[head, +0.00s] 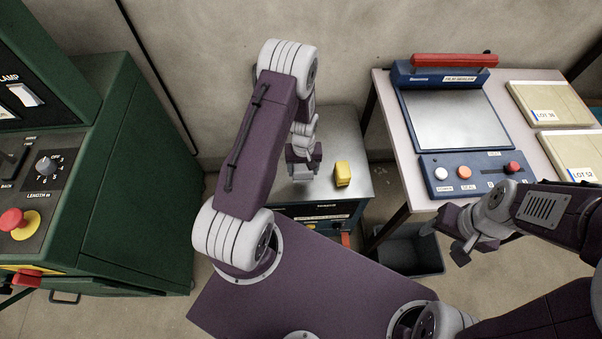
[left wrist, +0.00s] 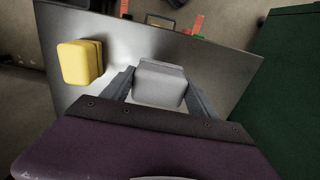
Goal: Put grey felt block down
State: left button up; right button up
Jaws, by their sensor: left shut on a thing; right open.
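The grey felt block (left wrist: 160,84) is between the fingers of my left gripper (left wrist: 160,92) in the left wrist view, with the metal worktop behind it. My left gripper (head: 303,168) is shut on it and is over the left part of the metal-topped cabinet (head: 345,132) in the head view. I cannot tell whether the block touches the top. My right gripper (head: 446,243) is open and empty, low in front of the table at the right.
A yellow block (head: 342,174) stands on the metal top; it also shows in the left wrist view (left wrist: 79,63). A green machine (head: 140,170) is at left. A table at right bears a blue sealing press (head: 450,172) and lot boxes (head: 550,104). A dark bin (head: 412,253) is below.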

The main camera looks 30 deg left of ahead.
pick_arm(q)
jog(key=shift+w+a+f, duration=0.45)
jog(key=shift+a, duration=0.2)
jog(key=shift+f, duration=2)
jog(key=shift+f+b, duration=0.15)
jog(key=shift+b, duration=0.15)
jog(key=o, duration=1.6)
